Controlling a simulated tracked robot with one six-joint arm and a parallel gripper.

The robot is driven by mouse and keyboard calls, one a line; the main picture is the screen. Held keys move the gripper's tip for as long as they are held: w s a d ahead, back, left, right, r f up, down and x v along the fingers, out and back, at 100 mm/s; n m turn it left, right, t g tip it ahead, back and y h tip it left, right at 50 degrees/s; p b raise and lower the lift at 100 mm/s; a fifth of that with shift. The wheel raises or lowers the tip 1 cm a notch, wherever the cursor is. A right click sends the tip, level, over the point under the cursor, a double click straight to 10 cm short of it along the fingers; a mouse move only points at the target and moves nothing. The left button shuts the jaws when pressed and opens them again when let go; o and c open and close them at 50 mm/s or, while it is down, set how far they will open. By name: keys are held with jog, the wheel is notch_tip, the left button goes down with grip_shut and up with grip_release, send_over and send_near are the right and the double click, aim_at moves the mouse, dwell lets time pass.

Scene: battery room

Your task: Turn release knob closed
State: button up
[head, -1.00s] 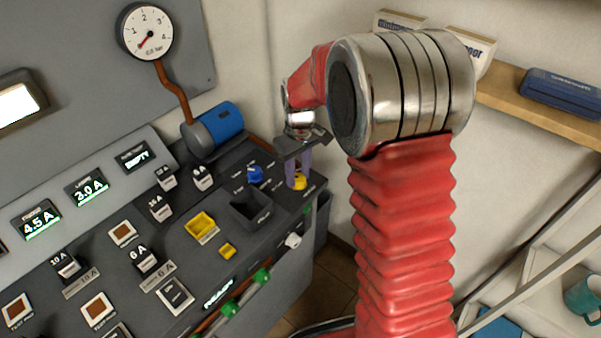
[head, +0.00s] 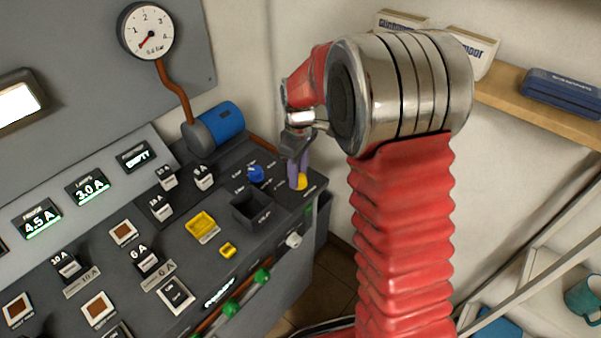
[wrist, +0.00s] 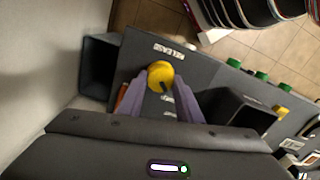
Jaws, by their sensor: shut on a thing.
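The yellow release knob (head: 300,182) is at the far right corner of the dark control panel. In the wrist view the knob (wrist: 160,74) shows as a round yellow cap with a dark pointer mark toward its lower right, just below a white RELEASE label (wrist: 168,48). My gripper (head: 298,180) points down over the knob. Its two purple fingers are on either side of the knob, and in the wrist view my gripper (wrist: 160,86) is shut on it. The fingers hide part of the knob in the head view.
A blue knob (head: 256,173) and an open black bin (head: 250,208) are close left of the release knob. A white wall (head: 262,60) rises behind the panel. Green-capped terminals (head: 262,276) line the panel's front.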

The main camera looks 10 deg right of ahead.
aim_at(300, 175)
jog(key=shift+d, duration=0.2)
jog(key=o, duration=1)
jog(key=shift+a, duration=0.1)
jog(key=shift+r, duration=0.1)
jog(key=r, duration=1.3)
jog(key=shift+w+r, duration=0.2)
jog(key=shift+r, duration=0.1)
jog(key=shift+w, duration=0.1)
